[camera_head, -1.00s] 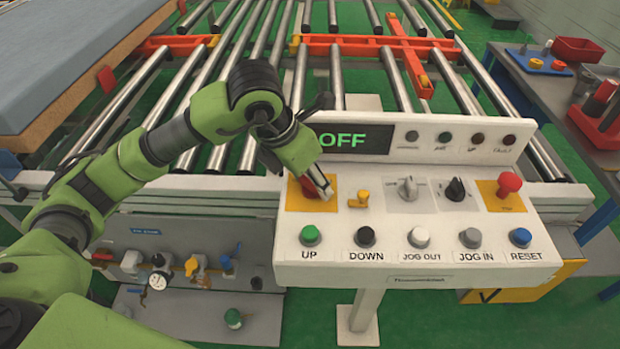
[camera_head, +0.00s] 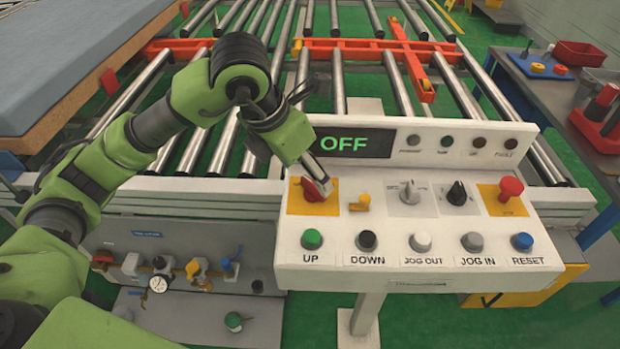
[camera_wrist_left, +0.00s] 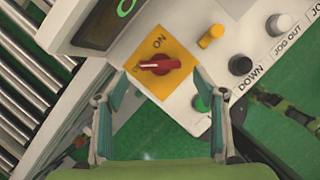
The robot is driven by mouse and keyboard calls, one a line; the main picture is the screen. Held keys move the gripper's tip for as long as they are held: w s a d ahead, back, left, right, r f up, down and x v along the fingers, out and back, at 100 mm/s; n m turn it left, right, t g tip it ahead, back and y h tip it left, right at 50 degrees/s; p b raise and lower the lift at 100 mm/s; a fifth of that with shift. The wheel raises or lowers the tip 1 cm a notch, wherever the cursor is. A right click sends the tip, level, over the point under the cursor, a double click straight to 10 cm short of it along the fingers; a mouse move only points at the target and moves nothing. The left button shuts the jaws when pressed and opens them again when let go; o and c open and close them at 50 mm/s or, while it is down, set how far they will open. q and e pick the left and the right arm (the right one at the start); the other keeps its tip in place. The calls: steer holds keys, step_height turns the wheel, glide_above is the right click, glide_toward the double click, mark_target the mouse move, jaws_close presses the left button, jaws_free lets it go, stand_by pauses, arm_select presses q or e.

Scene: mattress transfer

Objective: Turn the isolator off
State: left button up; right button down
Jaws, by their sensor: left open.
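The isolator is a red rotary knob (camera_head: 315,189) on a yellow plate (camera_head: 298,206) at the left of the white control panel (camera_head: 385,245). In the left wrist view the knob (camera_wrist_left: 160,65) lies crosswise, its pale mark pointing left toward partly legible lettering, with "ON" above it. The panel's display (camera_head: 345,144) reads OFF in green. My left gripper (camera_head: 318,177) is just above the knob in the head view. In the left wrist view its fingers (camera_wrist_left: 160,77) are spread apart, one each side of the knob, not visibly touching it. My right gripper is not in view.
A small yellow switch (camera_head: 361,201), two selector knobs and a red stop button (camera_head: 511,187) share the panel. Below runs a row of push buttons, the green UP button (camera_head: 312,239) nearest the isolator. The roller conveyor (camera_head: 340,80) stands behind.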

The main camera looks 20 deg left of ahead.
arm_select(q)
steer(key=v, duration=0.7)
